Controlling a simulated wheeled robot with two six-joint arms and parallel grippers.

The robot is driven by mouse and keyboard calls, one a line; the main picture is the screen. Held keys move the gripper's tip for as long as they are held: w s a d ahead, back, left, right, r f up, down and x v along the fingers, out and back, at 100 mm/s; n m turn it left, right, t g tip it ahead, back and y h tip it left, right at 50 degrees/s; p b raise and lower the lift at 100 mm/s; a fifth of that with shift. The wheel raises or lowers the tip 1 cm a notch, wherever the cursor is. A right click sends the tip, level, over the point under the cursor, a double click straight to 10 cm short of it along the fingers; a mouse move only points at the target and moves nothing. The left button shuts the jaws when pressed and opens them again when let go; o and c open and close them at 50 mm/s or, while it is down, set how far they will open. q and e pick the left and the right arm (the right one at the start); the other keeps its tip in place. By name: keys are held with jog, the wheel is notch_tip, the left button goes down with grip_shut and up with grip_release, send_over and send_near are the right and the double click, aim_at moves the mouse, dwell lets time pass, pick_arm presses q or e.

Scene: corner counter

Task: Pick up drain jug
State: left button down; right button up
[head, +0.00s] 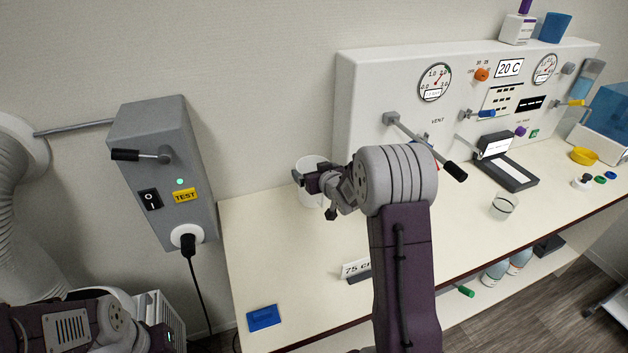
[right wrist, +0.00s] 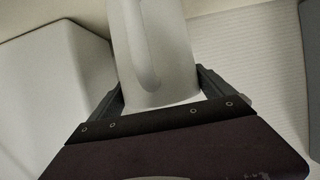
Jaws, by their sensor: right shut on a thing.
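The drain jug, a whitish cylinder (head: 307,195), is at the back left of the counter, by the left end of the white panel. My right gripper (head: 314,190) is shut on it, with my right arm reaching in from the front. The right wrist view shows the pale jug (right wrist: 150,50) with a raised strip along its side, between the two dark fingers (right wrist: 160,90). The gripper hides part of the jug in the head view, and I cannot tell whether its base touches the counter. Only part of my left arm shows at lower left; its gripper is out of view.
A white panel (head: 375,75) with gauges and levers stands behind the counter (head: 290,270). A grey switch box (head: 150,130) is on the left wall. A blue pad (head: 263,318), a 75-marked sign (head: 355,269) and a clear cup (head: 504,206) are on the counter.

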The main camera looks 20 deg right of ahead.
jog(key=s+d+r+p, duration=0.3)
jog(key=s+d+r, duration=0.2)
jog(key=s+r, duration=0.5)
jog(key=shift+s+d+r+p, duration=0.15)
jog(key=shift+d+r+p, duration=0.15)
jog(key=shift+r+p, duration=0.15)
